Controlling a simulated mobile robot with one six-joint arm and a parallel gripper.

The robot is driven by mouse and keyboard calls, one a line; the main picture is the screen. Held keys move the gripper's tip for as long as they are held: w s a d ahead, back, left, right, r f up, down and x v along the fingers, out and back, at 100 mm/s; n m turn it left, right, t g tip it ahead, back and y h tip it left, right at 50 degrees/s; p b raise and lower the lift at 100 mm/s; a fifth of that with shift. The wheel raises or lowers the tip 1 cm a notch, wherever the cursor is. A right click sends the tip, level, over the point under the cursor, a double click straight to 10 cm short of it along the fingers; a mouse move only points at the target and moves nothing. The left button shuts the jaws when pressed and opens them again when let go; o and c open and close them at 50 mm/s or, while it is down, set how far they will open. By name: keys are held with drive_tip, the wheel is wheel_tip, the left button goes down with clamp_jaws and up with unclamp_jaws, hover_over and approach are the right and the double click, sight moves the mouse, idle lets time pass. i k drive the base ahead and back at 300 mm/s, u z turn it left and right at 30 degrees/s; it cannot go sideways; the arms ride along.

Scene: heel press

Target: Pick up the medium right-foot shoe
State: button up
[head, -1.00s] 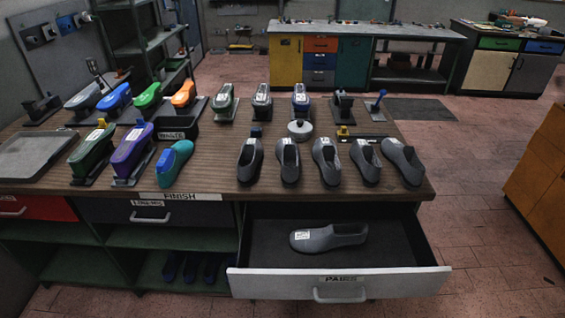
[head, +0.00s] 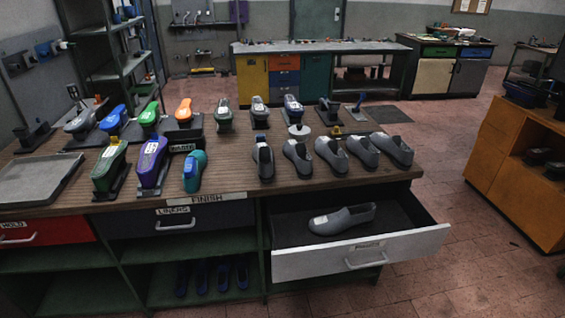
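Several grey shoes stand in a row on the right part of the wooden bench (head: 250,190), among them one at the row's left end (head: 263,160), one near the middle (head: 330,155) and one at the right end (head: 393,150). Another grey shoe (head: 342,219) with a white label lies in the open drawer (head: 360,254). The labels are too small to read, so I cannot tell which shoe is the medium right-foot one. My gripper is not in view.
Green, purple and teal shoe forms (head: 152,162) stand at the bench's left, beside a grey tray (head: 38,180). The open drawer juts out at the front right. An orange cabinet (head: 520,160) stands at right, with clear floor between.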

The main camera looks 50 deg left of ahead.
sight(298, 153)
drive_tip(key=z, duration=0.1)
drive_tip(key=k, duration=0.95)
drive_tip(key=u, duration=2.15)
drive_tip(key=i, duration=0.6)
